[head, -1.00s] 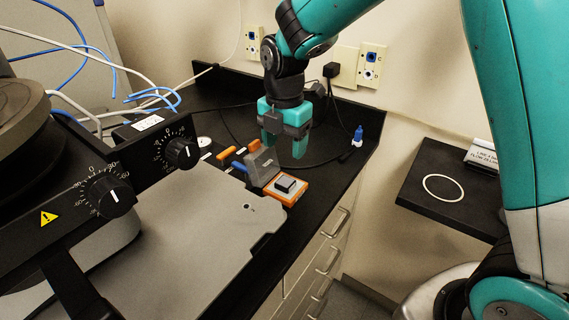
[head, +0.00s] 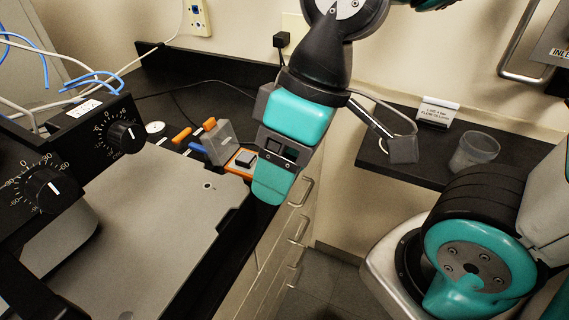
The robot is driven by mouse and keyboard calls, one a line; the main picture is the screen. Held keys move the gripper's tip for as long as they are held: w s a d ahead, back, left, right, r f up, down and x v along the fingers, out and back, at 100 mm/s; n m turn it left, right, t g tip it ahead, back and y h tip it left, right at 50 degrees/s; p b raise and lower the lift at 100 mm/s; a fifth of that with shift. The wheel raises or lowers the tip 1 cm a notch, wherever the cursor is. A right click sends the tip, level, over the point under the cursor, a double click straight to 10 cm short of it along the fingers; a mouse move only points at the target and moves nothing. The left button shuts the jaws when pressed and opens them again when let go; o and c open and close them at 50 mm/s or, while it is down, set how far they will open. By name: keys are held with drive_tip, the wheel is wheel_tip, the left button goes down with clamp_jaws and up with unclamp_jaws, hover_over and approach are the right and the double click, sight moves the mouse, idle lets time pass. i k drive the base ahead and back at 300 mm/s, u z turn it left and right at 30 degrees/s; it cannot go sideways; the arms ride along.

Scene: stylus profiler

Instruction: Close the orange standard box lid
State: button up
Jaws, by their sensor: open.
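The orange standard box (head: 238,172) sits on the dark bench beside the grey machine plate, in the middle of the head view. Its grey lid (head: 219,143) stands raised at the box's left side. A dark grey block (head: 244,159) shows on the orange base. My gripper (head: 269,188) is open, just right of the box and in front of part of it in the picture. One teal finger shows clearly and the other is hidden. I see no contact with the lid, and the gap in depth is unclear.
The profiler's dials (head: 125,137) and flat grey plate (head: 150,225) fill the left. Orange-handled tools (head: 182,135) lie behind the lid. A side shelf (head: 385,160) at right holds a clear cup (head: 474,152) and a small sign (head: 437,113). Cables run along the back.

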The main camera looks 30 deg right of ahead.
sight(211, 123)
drive_tip(key=u, duration=0.75)
drive_tip(key=k, duration=1.5)
drive_tip(key=z, duration=0.4)
drive_tip(key=i, duration=1.7)
